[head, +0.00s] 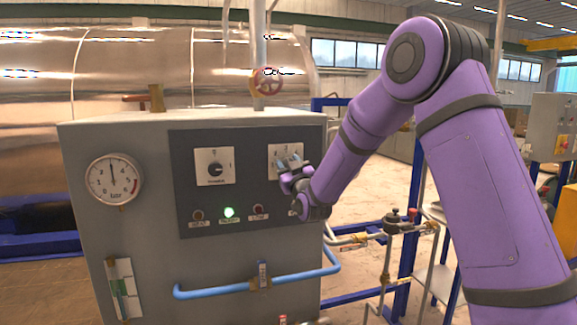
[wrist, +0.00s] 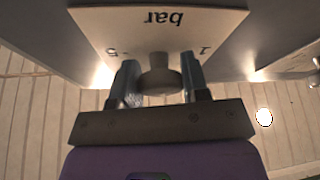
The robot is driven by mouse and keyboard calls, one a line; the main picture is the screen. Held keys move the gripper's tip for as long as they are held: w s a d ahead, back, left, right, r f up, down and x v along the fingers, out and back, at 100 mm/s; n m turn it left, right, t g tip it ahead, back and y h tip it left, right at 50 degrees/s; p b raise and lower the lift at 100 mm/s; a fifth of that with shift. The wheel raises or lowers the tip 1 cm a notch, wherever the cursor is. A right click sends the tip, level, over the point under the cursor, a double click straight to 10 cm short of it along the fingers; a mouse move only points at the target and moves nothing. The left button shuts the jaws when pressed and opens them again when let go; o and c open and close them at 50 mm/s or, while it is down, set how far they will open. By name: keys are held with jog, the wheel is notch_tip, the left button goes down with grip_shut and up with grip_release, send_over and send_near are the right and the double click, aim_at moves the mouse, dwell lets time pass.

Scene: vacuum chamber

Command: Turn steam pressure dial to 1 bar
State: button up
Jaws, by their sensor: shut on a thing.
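The steam pressure dial's square white plate (head: 272,158) is at the right of the dark panel, partly covered by my gripper (head: 289,166). In the wrist view the plate (wrist: 105,22) appears upside down, with "bar" and a "1" at the right; a mark at the left is partly hidden. The round grey knob (wrist: 158,76) sits between the two fingers of my gripper (wrist: 160,82), which are shut on it from both sides. The knob's pointer cannot be made out.
A second dial (head: 214,167) is left on the panel (head: 250,190). A round gauge (head: 114,180) is on the grey cabinet (head: 85,235). A blue pipe (head: 215,289) runs across the cabinet's lower front.

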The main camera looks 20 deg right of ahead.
jog(key=n+y, duration=0.1)
jog(key=n, duration=0.2)
jog(key=n+g+y, duration=0.1)
jog(key=n, duration=0.2)
jog(key=shift+y, duration=0.4)
jog(key=n+g+y, duration=0.1)
jog(key=n+g, duration=0.1)
jog(key=n, duration=0.3)
jog(key=n+g, duration=0.1)
jog(key=n, duration=0.4)
jog(key=shift+r+g+y, duration=0.1)
jog(key=shift+g+y, duration=0.3)
jog(key=n+g, duration=0.1)
jog(key=n, duration=0.2)
jog(key=shift+n, duration=0.3)
jog(key=shift+h, duration=0.3)
jog(key=o, duration=0.9)
